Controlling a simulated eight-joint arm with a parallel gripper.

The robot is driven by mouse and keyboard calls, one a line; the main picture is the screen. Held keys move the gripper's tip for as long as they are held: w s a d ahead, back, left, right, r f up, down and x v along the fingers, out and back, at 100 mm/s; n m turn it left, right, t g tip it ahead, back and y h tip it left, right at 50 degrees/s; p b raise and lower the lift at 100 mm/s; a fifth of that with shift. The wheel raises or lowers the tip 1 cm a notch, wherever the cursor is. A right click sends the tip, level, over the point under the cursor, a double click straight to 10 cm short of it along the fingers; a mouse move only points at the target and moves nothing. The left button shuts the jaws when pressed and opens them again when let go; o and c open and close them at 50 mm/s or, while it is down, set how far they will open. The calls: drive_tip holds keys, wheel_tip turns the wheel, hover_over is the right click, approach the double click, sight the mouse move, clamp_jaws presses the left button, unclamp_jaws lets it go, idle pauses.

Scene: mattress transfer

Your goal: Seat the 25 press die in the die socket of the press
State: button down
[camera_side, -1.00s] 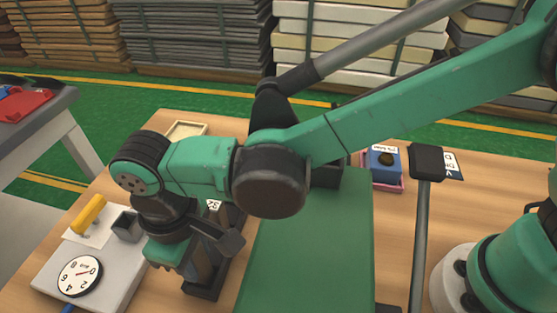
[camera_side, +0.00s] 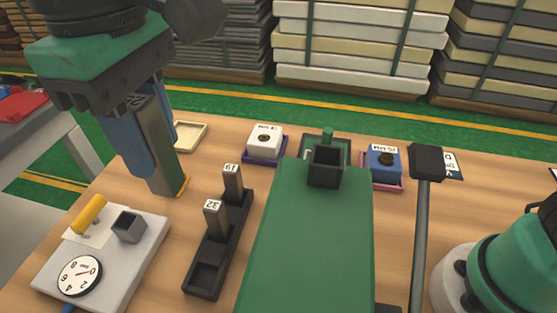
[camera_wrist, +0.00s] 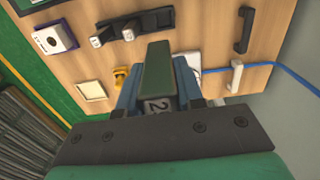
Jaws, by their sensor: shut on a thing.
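A white box (camera_side: 265,142), a blue box (camera_side: 384,162) and a cream tray (camera_side: 189,137) stand behind. A lever (camera_side: 421,235) rises right of the press.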

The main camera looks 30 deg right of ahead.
drive_tip(key=s+d+r, duration=0.2)
drive_tip(key=d, duration=1.4)
drive_tip(key=shift+s+d+f, duration=0.1)
drive_tip(key=shift+s+f, duration=0.05)
drive_tip(key=shift+f, duration=1.75)
drive_tip(key=shift+s+d+f, duration=0.1)
drive_tip(key=shift+s+f, duration=0.05)
drive_tip(key=shift+f, duration=1.75)
drive_tip(key=shift+f, duration=0.15)
drive_tip(key=c, duration=0.6)
unclamp_jaws()
drive_tip(key=shift+o, duration=0.2)
